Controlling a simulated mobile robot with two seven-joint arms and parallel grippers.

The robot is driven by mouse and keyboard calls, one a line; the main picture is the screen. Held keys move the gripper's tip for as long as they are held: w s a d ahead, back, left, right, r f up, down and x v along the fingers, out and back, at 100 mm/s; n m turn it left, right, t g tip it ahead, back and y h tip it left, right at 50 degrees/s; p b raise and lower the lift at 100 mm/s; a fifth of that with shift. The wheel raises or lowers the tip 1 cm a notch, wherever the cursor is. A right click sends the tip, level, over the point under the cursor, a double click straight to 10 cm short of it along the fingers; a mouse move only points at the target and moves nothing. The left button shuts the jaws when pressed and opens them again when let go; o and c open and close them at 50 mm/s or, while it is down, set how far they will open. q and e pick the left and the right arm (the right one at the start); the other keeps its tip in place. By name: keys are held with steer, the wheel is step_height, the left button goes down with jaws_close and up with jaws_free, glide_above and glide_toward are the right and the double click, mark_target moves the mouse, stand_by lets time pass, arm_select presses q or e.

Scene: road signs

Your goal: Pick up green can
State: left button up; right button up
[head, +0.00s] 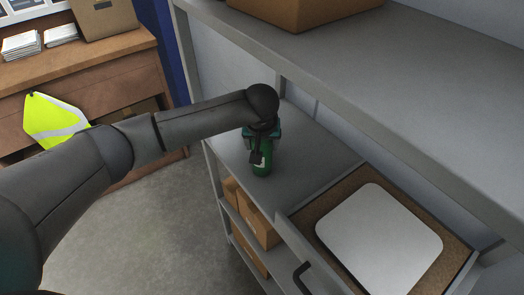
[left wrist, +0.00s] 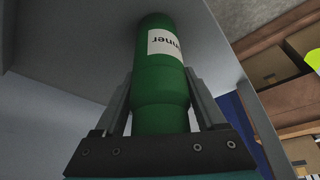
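The green can (head: 262,163) stands on a grey shelf in the head view, below the end of my left arm. It has a white label with dark lettering. My left gripper (head: 261,140) comes down over the top of the can, its fingers partly hidden by the wrist. In the left wrist view the green can (left wrist: 160,85) lies between the two fingers of my left gripper (left wrist: 161,85), one close along each side. Whether both fingers press on it cannot be told. My right gripper is not in view.
The grey shelf (head: 205,150) has free room around the can. An open drawer with a pale rounded panel (head: 378,240) is at the lower right. A higher shelf (head: 400,85) holds a cardboard box (head: 300,10). Boxes (head: 258,222) sit below. A yellow vest (head: 52,118) hangs on a wooden desk (head: 85,65).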

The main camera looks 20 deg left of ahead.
arm_select(q)
jaws_close()
stand_by(0.3)
steer(key=shift+r, duration=0.15)
stand_by(0.3)
